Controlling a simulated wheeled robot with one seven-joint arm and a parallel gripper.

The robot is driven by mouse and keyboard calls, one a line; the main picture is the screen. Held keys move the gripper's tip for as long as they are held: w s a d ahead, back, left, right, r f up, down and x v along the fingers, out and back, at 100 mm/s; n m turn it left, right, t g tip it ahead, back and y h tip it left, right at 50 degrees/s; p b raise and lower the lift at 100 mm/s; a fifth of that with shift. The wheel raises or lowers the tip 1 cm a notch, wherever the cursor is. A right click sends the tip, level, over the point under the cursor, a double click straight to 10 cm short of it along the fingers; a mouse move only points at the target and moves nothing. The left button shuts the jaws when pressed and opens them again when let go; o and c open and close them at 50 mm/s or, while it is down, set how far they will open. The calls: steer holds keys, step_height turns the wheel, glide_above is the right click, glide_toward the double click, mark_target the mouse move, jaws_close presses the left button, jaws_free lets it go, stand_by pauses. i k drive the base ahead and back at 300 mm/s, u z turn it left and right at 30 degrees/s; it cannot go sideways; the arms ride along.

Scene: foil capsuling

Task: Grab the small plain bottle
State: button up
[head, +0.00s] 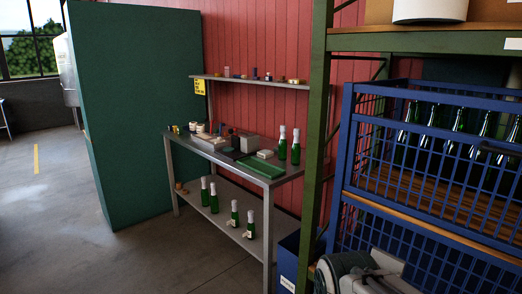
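Green bottles with pale foil tops stand upright in the work area. Two stand on the steel table's top, a left one (282,146) and a right one (295,150). On the table's lower shelf, two without visible labels stand at the left, one (205,195) behind the other (214,201). Nearer the front, two more carry pale patches low down, one (235,213) left of the other (250,224). I cannot tell which is the small plain bottle. What seems part of my arm shows at the bottom right; my gripper is not in view.
The steel table (178,146) holds a green tray (262,167) and small items. A wall shelf (250,82) hangs above it. A green rack post (316,130) and a blue wire cage (390,215) with several dark bottles stand at right. The floor (60,220) is clear at left.

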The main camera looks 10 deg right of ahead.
mark_target(296, 149)
steer(key=u, duration=0.6)
steer(key=i, duration=2.8)
steer(key=z, duration=1.55)
steer(key=i, duration=0.7)
steer(key=z, duration=0.5)
